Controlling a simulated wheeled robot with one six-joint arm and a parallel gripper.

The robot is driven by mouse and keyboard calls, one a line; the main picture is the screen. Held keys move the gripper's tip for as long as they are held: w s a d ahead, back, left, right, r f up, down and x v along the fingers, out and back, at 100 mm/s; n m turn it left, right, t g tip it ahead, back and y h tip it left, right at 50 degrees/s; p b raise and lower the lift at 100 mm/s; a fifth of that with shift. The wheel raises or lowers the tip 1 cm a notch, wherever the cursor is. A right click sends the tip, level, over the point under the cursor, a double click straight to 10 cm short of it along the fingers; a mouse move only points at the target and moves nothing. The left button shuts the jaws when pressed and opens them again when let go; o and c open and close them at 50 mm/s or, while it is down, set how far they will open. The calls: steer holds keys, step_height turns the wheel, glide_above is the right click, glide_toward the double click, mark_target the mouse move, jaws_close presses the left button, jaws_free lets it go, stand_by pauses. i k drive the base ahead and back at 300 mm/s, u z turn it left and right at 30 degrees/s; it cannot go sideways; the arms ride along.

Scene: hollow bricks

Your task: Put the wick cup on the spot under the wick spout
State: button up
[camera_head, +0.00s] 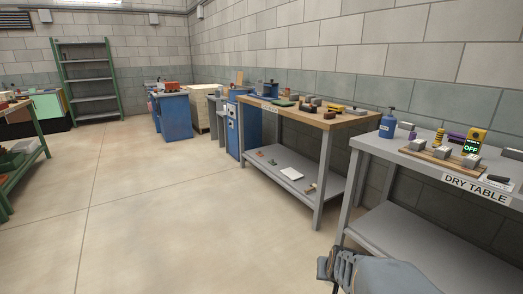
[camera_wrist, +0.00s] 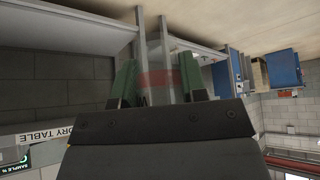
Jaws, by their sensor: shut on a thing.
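My gripper (camera_wrist: 158,92) shows in the wrist view with its two green fingers apart and a faint reddish, see-through thing (camera_wrist: 160,78) between them. It is shut on this thing, which may be the wick cup; its shape is not clear. In the head view my gripper (camera_head: 328,268) is at the bottom, low in front of the grey table labelled DRY TABLE (camera_head: 418,162); what it holds cannot be made out there. I cannot pick out the wick spout or the spot under it in either view.
Open floor (camera_head: 170,210) lies to the left.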

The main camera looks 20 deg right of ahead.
mark_target(377, 139)
steer(key=i, duration=1.9)
steer(key=z, duration=1.25)
steer(key=i, duration=1.4)
steer(key=z, duration=1)
